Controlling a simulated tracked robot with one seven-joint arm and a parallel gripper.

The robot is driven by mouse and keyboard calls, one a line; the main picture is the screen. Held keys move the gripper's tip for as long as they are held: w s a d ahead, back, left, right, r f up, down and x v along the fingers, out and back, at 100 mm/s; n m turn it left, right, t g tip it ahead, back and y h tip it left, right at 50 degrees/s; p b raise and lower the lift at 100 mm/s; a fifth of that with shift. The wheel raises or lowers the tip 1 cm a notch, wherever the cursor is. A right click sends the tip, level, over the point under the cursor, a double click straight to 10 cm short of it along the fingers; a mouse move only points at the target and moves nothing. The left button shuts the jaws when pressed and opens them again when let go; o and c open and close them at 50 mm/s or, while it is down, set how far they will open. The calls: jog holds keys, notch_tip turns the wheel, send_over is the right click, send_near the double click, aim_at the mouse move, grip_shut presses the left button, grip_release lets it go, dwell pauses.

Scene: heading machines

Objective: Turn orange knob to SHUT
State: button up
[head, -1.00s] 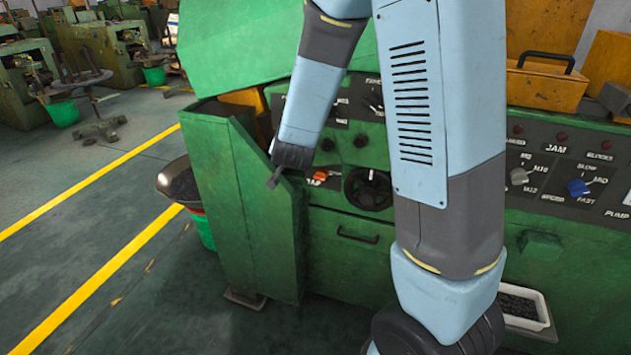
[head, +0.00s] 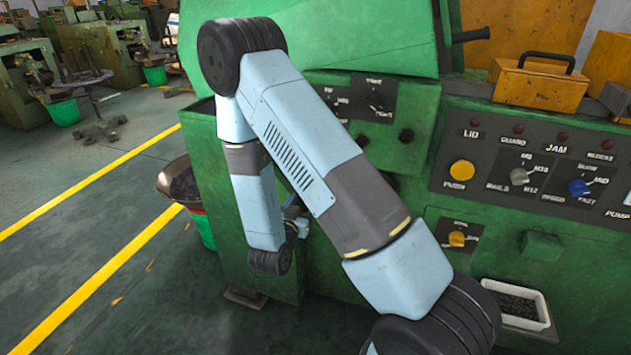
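The orange knob that showed on the left control panel one second ago is now hidden behind my arm. My gripper (head: 297,219) shows only in a small part, just right of my forearm, low in front of the green machine (head: 345,265). Its fingers are too small and covered to tell whether they are open or shut, or whether they touch anything. An amber knob (head: 457,238) on a small separate plate right of my arm is in plain view; its lettering is too small to read.
The upper right panel (head: 476,132) carries a yellow button (head: 461,170), a grey knob (head: 519,176) and a blue knob (head: 578,187). A white tray (head: 543,310) of dark bits sits below. A bowl (head: 170,178) stands at the machine's left.

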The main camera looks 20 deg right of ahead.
jog(key=x, duration=1.3)
jog(key=shift+w+d, duration=0.25)
jog(key=shift+w, duration=0.05)
jog(key=shift+r, duration=0.15)
